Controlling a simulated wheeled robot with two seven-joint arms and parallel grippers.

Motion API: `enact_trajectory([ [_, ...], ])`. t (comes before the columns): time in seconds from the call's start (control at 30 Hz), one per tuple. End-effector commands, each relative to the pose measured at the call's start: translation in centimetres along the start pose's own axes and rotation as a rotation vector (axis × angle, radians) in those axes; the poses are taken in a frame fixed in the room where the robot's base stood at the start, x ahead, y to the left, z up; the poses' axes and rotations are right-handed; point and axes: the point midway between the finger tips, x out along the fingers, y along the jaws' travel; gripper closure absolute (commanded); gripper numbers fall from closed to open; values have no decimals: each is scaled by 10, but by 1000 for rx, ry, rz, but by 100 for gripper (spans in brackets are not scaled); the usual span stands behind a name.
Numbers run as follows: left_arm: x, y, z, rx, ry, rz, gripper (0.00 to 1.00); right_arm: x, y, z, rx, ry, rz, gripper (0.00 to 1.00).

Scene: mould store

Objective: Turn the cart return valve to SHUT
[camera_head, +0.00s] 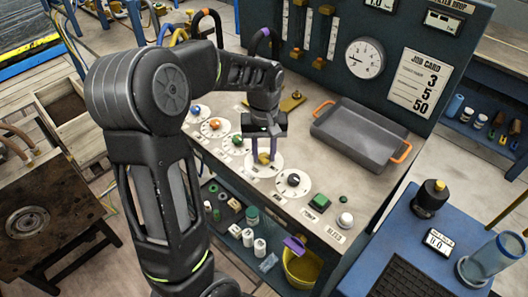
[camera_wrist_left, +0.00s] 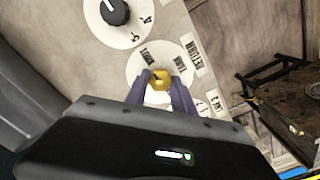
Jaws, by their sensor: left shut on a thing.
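The yellow valve knob (camera_head: 264,158) stands on a white round dial (camera_head: 255,170) in the row of dials along the front of the bench. My left gripper (camera_head: 265,154) reaches down from above, its purple fingers shut on this knob. In the left wrist view the yellow knob (camera_wrist_left: 160,80) shows between the fingertips of my left gripper (camera_wrist_left: 161,83). The fingers hide part of the dial, and I cannot tell which mark the knob points at. My right gripper is out of view.
A black knob (camera_head: 293,180) on its own dial stands just right of the held one; several coloured knobs continue to the left. A grey tray (camera_head: 358,134) with orange handles lies behind. A green button (camera_head: 319,202) and a blue cart (camera_head: 400,235) are at the right.

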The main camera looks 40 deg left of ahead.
Motion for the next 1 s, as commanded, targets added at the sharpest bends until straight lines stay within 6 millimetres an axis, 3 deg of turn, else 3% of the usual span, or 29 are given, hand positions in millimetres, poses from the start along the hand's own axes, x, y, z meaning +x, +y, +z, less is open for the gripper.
enact_trajectory([
  [0.33,-1,0,-1,-5,2,2,100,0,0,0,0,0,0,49],
  [0.37,-1,0,-1,-5,2,2,68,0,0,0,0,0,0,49],
  [0.6,0,0,0,-3,1,1,49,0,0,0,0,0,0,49],
  [1.0,-9,0,-1,-3,3,2,49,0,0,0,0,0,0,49],
])
